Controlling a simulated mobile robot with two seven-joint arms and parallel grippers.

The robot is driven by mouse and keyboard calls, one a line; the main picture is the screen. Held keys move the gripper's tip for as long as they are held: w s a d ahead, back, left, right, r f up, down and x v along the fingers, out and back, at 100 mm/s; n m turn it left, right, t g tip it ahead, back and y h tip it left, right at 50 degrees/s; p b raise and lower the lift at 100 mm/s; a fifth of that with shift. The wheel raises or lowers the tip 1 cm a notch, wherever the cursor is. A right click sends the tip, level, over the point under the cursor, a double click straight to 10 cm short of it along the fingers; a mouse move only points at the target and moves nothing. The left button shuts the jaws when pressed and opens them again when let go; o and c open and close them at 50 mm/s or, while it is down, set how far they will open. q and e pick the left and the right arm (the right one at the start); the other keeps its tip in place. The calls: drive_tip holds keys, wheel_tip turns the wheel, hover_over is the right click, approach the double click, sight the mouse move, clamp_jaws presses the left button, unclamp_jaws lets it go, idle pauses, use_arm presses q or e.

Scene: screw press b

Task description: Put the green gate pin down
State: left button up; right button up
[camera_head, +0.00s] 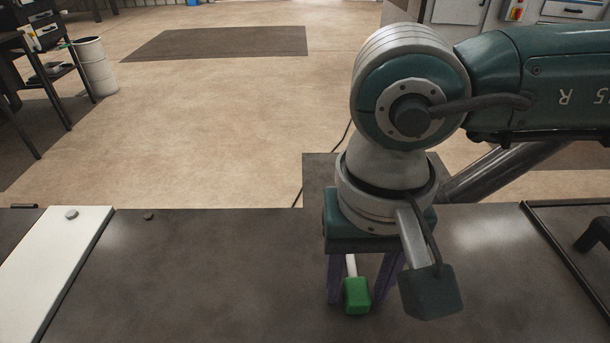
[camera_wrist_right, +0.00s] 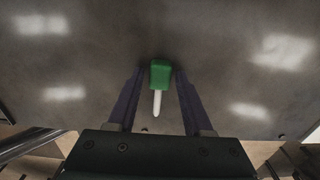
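The green gate pin has a green block head and a pale shaft. Its head (camera_head: 357,296) shows below my right gripper (camera_head: 358,298) in the head view, with the shaft running up behind it. In the right wrist view the pin (camera_wrist_right: 160,75) sits between the tips of the two purple fingers (camera_wrist_right: 159,72), its shaft pointing toward the palm. Narrow gaps show between fingers and head, so the gripper looks open around the pin. The pin appears to be at the dark tabletop (camera_head: 220,270); exact contact is hard to tell. My left gripper is out of view.
A black-rimmed tray (camera_head: 545,230) is at the right. The tabletop left of my right gripper is clear.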

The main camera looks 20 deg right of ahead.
sight(357, 289)
drive_tip(key=shift+o, duration=0.7)
drive_tip(key=shift+r+p, duration=0.3)
drive_tip(key=shift+p, duration=0.05)
wheel_tip(357, 289, up, 12)
drive_tip(key=b, duration=0.1)
drive_tip(key=shift+f, duration=0.15)
